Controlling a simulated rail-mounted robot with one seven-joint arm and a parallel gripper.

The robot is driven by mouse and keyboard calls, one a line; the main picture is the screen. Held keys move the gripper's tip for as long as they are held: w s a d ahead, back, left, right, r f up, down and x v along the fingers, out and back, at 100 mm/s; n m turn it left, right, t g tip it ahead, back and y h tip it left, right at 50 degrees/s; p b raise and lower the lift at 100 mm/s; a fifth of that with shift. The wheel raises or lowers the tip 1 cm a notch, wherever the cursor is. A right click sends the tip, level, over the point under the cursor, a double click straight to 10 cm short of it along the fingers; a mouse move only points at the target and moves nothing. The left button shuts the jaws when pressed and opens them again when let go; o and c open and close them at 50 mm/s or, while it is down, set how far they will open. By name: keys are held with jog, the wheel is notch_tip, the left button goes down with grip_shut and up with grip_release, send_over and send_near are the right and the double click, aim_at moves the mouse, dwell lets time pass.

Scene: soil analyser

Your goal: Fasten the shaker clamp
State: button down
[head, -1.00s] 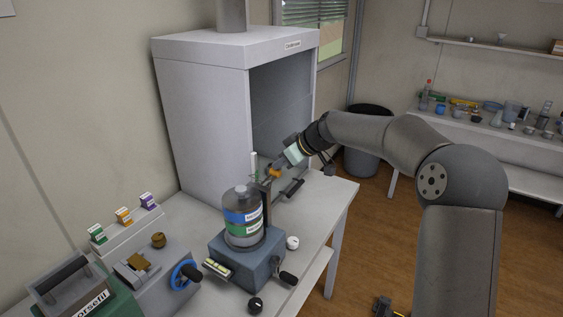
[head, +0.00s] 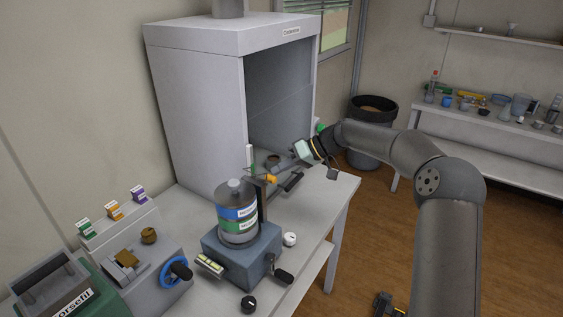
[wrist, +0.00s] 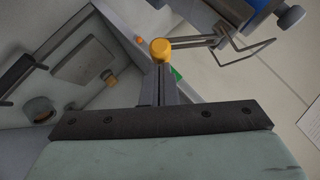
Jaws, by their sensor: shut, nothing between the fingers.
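The shaker is a blue-grey box (head: 242,262) on the bench in the head view. A bottle (head: 236,212) with blue and green labels stands upright on it. A dark post (head: 261,196) rises behind the bottle, with the clamp's orange knob (head: 271,179) near its top. My gripper (head: 279,174) is beside this knob. In the wrist view its shut fingers (wrist: 157,88) point at the orange knob (wrist: 161,50), with nothing between them. I cannot tell whether they touch it. A bent wire loop (wrist: 247,48) extends right from the knob.
A fume cupboard (head: 197,105) stands behind the shaker. A machine with a blue handwheel (head: 176,272) is to the left. A white knob (head: 289,239) and a black knob (head: 248,304) are near the shaker.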

notch_tip(320, 180, down, 5)
jog(key=s+m+g+y+b, duration=0.2)
jog(key=m+g+y+b, duration=0.1)
jog(key=m+y, duration=0.1)
jog(key=w+d+r+b, duration=0.1)
jog(key=w+d+r, duration=0.2)
jog(key=w+d, duration=0.3)
jog(key=v, duration=0.4)
jog(key=shift+s+d+f, duration=0.2)
jog(key=shift+d+f, duration=0.15)
jog(key=shift+d, duration=0.05)
